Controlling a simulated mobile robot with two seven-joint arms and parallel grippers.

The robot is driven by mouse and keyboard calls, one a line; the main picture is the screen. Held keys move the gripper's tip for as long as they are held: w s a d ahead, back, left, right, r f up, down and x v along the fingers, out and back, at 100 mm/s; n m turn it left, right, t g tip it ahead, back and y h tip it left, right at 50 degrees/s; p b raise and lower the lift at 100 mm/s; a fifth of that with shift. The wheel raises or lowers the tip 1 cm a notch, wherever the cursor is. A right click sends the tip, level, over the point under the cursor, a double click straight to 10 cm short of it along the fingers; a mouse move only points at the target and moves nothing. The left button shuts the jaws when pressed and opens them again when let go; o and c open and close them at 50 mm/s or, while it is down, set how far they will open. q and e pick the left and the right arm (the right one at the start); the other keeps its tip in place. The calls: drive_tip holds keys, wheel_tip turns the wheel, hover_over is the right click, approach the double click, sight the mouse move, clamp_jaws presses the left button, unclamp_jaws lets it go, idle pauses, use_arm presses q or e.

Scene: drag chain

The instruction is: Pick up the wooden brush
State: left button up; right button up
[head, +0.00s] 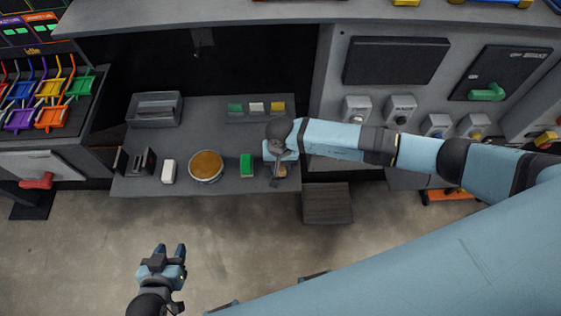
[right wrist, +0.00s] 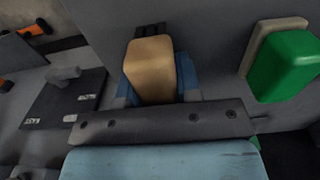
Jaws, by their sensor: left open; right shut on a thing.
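The wooden brush (right wrist: 151,68) is a tan block between the blue fingers of my right gripper (right wrist: 155,85) in the right wrist view. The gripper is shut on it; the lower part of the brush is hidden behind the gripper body. In the head view my right gripper (head: 279,172) is at the right end of the grey table, and only a small tan part of the brush (head: 281,171) shows. I cannot tell whether the brush still touches the table. My left gripper (head: 171,248) is open and empty above the floor, in front of the table.
A dark step (head: 327,204) stands right of the table.

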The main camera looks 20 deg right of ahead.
drive_tip(key=shift+r, duration=0.1)
wheel_tip(320, 180, up, 20)
drive_tip(key=b, duration=0.3)
idle(0.3)
